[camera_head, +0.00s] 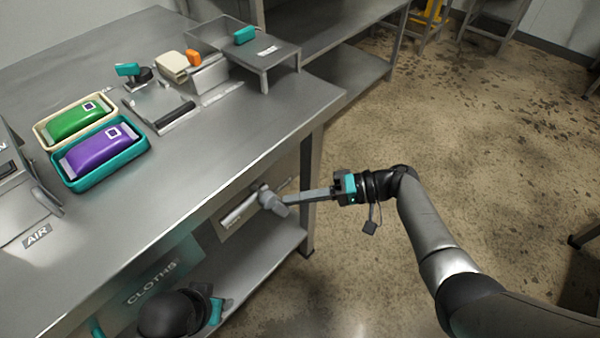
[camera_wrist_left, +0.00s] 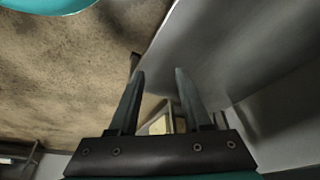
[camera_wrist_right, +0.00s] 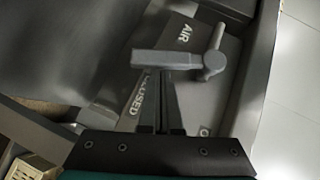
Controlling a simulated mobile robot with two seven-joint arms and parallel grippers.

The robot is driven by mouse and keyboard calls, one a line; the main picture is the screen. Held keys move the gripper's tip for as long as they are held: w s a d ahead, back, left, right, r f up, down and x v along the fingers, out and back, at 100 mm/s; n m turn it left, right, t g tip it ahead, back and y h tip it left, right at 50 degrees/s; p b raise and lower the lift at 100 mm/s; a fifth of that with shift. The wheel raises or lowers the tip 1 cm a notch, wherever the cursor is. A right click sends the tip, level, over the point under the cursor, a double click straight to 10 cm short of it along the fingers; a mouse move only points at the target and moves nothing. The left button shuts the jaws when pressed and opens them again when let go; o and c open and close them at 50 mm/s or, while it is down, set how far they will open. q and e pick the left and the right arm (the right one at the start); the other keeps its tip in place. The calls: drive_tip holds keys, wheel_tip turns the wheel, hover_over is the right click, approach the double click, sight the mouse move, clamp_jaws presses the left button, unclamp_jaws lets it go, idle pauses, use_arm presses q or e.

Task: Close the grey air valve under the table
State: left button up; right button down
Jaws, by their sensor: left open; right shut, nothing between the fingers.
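The grey air valve (camera_head: 240,208) sits under the table's front edge, by a pale label plate. In the right wrist view its lever (camera_wrist_right: 165,60) lies crosswise, joined to a round hub at the right. The plate (camera_wrist_right: 190,100) behind reads "AIR" and a partly covered word ending "OSED". My right gripper (camera_head: 285,198) is shut with nothing between its fingers, its tips at the lever; I cannot tell whether they touch it. My left gripper (camera_wrist_left: 158,75) is open and empty in the left wrist view. In the head view only its dark wrist and a teal part show, low at the left.
The steel table (camera_head: 230,130) overhangs the valve, with a lower shelf (camera_head: 265,260) beneath. A "CLOTHS" bin (camera_head: 150,282) is under the table, beside my left arm. A green pouch (camera_head: 78,122) and purple pouch (camera_head: 100,150) lie in trays on top. Floor (camera_head: 480,150) at right is clear.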

sight(283, 212)
drive_tip(key=f+y+b, duration=0.1)
drive_tip(key=s+a+m+y+b, duration=0.1)
drive_tip(key=b, duration=0.1)
drive_tip(key=shift+s+a+f+m+g, duration=0.1)
drive_tip(key=shift+a+f+m+g, duration=0.05)
drive_tip(key=shift+f+m+g, duration=0.2)
use_arm(q)
wheel_tip(283, 212, up, 6)
drive_tip(key=w+d+t, duration=0.1)
drive_tip(key=t, duration=0.1)
drive_tip(key=shift+h, duration=0.3)
use_arm(e)
drive_tip(key=shift+s+a+f, duration=0.15)
drive_tip(key=shift+s, duration=0.05)
use_arm(q)
drive_tip(key=shift+w+d, duration=0.1)
drive_tip(key=shift+w, duration=0.1)
use_arm(e)
drive_tip(key=shift+s+a, duration=0.1)
